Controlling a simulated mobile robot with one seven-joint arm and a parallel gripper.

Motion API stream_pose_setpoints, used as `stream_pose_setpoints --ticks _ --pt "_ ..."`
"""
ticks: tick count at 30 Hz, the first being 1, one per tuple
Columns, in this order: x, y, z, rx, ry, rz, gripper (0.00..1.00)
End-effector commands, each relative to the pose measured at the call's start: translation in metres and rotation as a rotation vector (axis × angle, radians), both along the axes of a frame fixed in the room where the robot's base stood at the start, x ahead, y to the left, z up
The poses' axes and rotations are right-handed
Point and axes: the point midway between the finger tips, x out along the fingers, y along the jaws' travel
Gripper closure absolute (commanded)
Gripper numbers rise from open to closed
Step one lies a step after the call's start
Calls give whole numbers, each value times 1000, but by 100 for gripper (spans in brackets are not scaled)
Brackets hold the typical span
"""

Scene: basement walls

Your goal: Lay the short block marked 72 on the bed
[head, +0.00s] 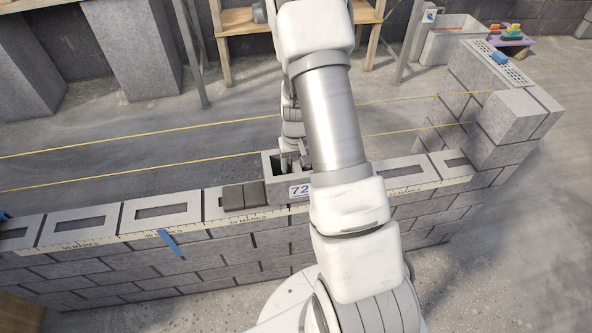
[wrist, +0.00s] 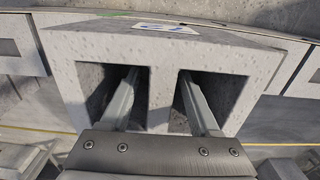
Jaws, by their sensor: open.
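The short block (head: 273,184) is grey with a blue-and-white label reading 72. It stands upright on the wall top, its two hollow cores facing up; my arm hides its right part. In the wrist view the block (wrist: 155,55) fills the middle, with its label at the top edge. My gripper (head: 291,162) is open at the block, with one finger down in each core. In the wrist view the fingers of my gripper (wrist: 158,85) stand either side of the middle web. A dark grey patch in two parts (head: 244,196), which looks like the bed, lies just left of the block.
Hollow blocks (head: 160,212) line the wall top, with a measuring tape (head: 130,236) along the front edge. Two yellow strings (head: 130,165) run behind the wall. A higher stack (head: 505,115) stands at the right end. A blue strip (head: 172,243) hangs on the wall's front.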

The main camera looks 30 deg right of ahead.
Motion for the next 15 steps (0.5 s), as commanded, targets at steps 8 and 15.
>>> stream_pose_setpoints --ticks 8,15 --pt "2 0 63 -2 -8 0 38" --pt "1 0 121 -2 -7 0 38"
